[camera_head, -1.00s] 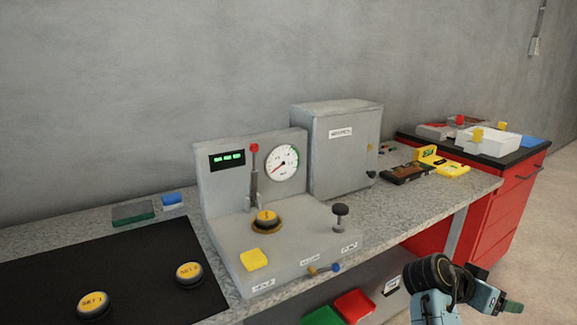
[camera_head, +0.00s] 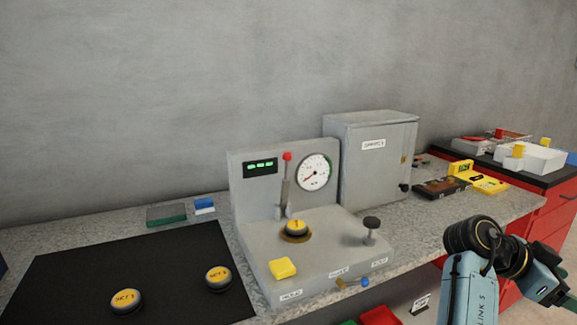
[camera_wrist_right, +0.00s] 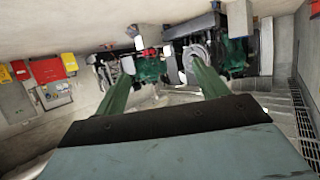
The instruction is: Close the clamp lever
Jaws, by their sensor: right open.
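A grey test fixture (camera_head: 262,219) stands on the bench in the head view. Its clamp lever (camera_head: 286,190) has a red knob and stands upright behind a round black and yellow part (camera_head: 297,229) seated on the fixture. My right arm is at the lower right of the head view, to the right of the fixture and apart from it; its fingers are out of that frame. In the right wrist view my right gripper (camera_wrist_right: 222,80) has its two green fingers spread with nothing between them, facing the room. My left gripper is not in view.
A dark mat (camera_head: 75,275) with two black and yellow round parts lies left of the fixture. A grey cabinet (camera_head: 372,158) stands behind it to the right. A yellow button (camera_head: 282,268) and a dark knob (camera_head: 371,223) are on the fixture.

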